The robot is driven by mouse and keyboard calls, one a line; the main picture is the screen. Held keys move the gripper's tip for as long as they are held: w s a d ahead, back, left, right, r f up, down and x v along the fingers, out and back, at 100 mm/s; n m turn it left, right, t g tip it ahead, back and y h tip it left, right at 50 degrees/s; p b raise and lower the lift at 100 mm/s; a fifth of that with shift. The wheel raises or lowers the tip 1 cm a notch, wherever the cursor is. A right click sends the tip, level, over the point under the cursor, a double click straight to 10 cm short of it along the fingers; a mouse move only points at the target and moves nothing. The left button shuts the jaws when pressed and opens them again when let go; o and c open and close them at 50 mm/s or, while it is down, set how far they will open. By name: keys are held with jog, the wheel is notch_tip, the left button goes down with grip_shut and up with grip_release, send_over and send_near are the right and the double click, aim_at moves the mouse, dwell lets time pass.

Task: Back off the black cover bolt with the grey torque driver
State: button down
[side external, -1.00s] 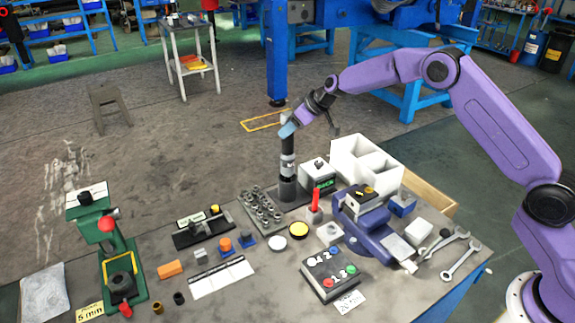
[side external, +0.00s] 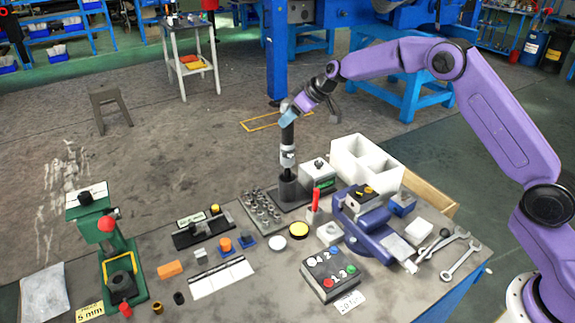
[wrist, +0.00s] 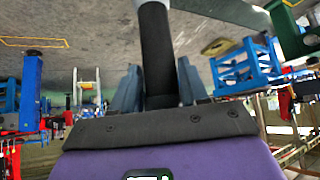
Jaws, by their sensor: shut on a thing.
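The grey torque driver (side external: 288,135) is upright in the side view, with a black handle and a pale grey collar. Its lower end is at a dark cylindrical holder (side external: 289,190); whether its tip is still inside is hard to tell. My gripper (side external: 288,118) is shut on the upper handle. In the wrist view the black handle (wrist: 157,55) stands between my two blue-grey fingers (wrist: 158,88). Several small black parts show, including a knob on the green fixture (side external: 120,282) and one on the white block (side external: 318,162). I cannot tell which is the cover bolt.
A socket rack (side external: 262,210) stands left of the holder, and a white open bin (side external: 366,160) right of it. A blue vise (side external: 368,225), a red-handled tool (side external: 316,199) and a button box (side external: 333,272) stand nearer. Wrenches (side external: 455,255) lie at the right edge.

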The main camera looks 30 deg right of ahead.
jog(key=shift+w+r, duration=0.1)
jog(key=shift+r, duration=1.4)
dwell(1.2)
jog(key=shift+s+d+r, duration=0.2)
jog(key=shift+s+r, duration=0.05)
jog(key=s+d+r, duration=0.3)
jog(key=s, duration=0.4)
jog(key=s+d+r+m+h, duration=0.1)
jog(key=s+d+r, duration=0.2)
jog(key=s, duration=0.4)
jog(key=s+d+r+m, duration=0.1)
jog(key=s+d+r, duration=0.2)
jog(key=s, duration=0.5)
jog(key=shift+t+h, duration=0.3)
jog(key=shift+t, duration=0.1)
jog(key=shift+f, duration=0.1)
jog(key=shift+f, duration=3.65)
